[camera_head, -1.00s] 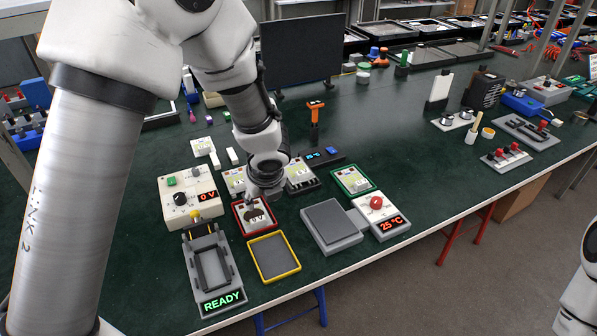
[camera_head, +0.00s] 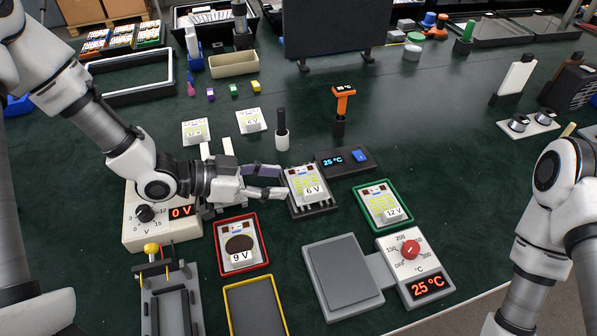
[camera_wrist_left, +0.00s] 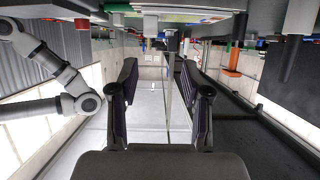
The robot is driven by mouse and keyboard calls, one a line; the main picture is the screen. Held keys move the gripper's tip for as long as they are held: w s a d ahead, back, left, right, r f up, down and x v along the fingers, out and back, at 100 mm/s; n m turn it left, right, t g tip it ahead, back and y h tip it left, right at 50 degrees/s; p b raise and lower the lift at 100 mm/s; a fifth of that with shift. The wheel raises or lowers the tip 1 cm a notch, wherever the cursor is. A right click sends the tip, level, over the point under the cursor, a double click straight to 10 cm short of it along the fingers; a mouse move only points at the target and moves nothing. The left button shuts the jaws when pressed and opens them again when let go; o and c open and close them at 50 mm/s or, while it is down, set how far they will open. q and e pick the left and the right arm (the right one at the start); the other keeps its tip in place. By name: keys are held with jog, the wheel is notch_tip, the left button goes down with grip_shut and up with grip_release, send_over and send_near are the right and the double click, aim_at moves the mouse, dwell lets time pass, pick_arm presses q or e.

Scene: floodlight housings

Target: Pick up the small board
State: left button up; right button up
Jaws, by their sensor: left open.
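Several small white boards are in the head view, and I cannot tell which one is meant. One marked 6 V (camera_head: 304,184) sits on a black finned block. One marked 9 V (camera_head: 238,256) with a dark round patch lies in a red-rimmed tray, and one marked 12 V (camera_head: 382,203) in a green-rimmed tray. Two more (camera_head: 196,131) (camera_head: 250,121) lie farther back. My left gripper (camera_head: 281,181) lies level, open and empty, its fingertips pointing right, close to the left edge of the 6 V board. The left wrist view shows its spread fingers (camera_wrist_left: 158,72). My right gripper is out of view.
A 0 V dial box (camera_head: 135,232) stands beneath and left of my left wrist. A yellow-rimmed tray (camera_head: 256,308), grey plate (camera_head: 342,275) and 25 °C dial box (camera_head: 416,267) are in front. An orange-handled tool (camera_head: 343,98) and white cylinder (camera_head: 282,139) stand behind.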

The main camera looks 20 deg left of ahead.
aim_at(312, 190)
pick_arm(q)
jog(key=x, duration=0.5)
jog(key=s+b+x, duration=0.1)
jog(key=x, duration=0.1)
jog(key=shift+d+f, duration=0.4)
jog(key=shift+d, duration=0.05)
jog(key=shift+a, duration=0.15)
jog(key=shift+c, duration=1.3)
grip_shut()
